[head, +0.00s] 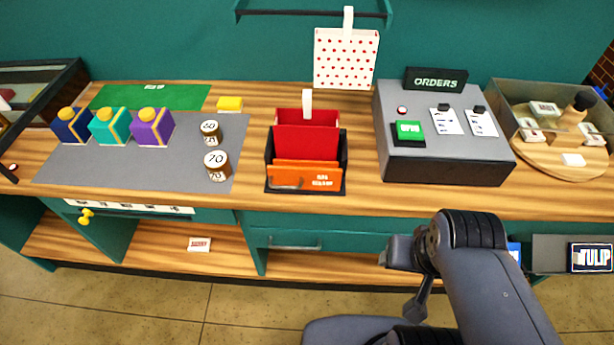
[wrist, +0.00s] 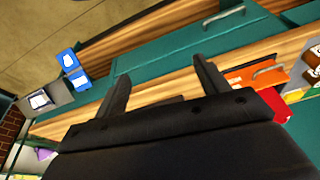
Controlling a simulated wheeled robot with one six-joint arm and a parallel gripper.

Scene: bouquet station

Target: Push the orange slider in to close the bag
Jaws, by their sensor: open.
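The red bag (head: 306,138) stands on the wooden counter in a black holder (head: 343,160), with a white tab (head: 307,102) rising from it. The orange slider (head: 305,176) with a small handle is at the front of the holder. In the wrist view the orange slider (wrist: 255,74) shows at the right, with red of the bag (wrist: 277,103) beside it. My gripper (wrist: 163,82) is open and empty, its two dark fingers apart. It is apart from the slider, to its right in the head view, where the fingertips are hard to make out.
A grey orders console (head: 445,165) stands right of the holder. A dotted white bag (head: 345,60) hangs behind. A teal drawer (head: 290,241) is below the counter edge.

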